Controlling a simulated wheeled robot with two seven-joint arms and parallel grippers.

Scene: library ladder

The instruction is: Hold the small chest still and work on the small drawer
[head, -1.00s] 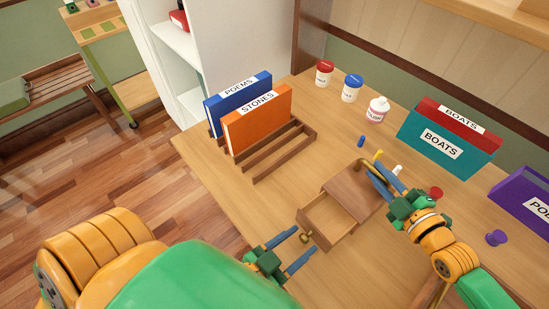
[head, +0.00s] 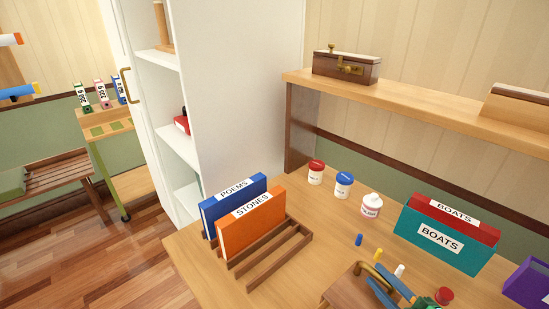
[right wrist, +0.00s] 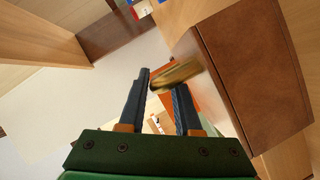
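The small chest (head: 347,289) is a brown wooden box at the bottom edge of the head view, mostly cut off. In the right wrist view the chest (right wrist: 258,75) fills the right side. Its brass handle (right wrist: 176,74) reaches between the blue fingers of my right gripper (right wrist: 160,92). The fingers stand apart with a gap around the handle; I cannot tell whether either touches it. In the head view my right gripper (head: 388,288) is over the chest top. The drawer front and my left gripper are outside the head view.
A wooden rack (head: 285,255) holds blue and orange books left of the chest. Several jars, including a red-capped one (head: 316,172), and small pegs stand behind it. Teal and red BOATS boxes (head: 440,240) are at right. A shelf (head: 430,104) overhangs the back.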

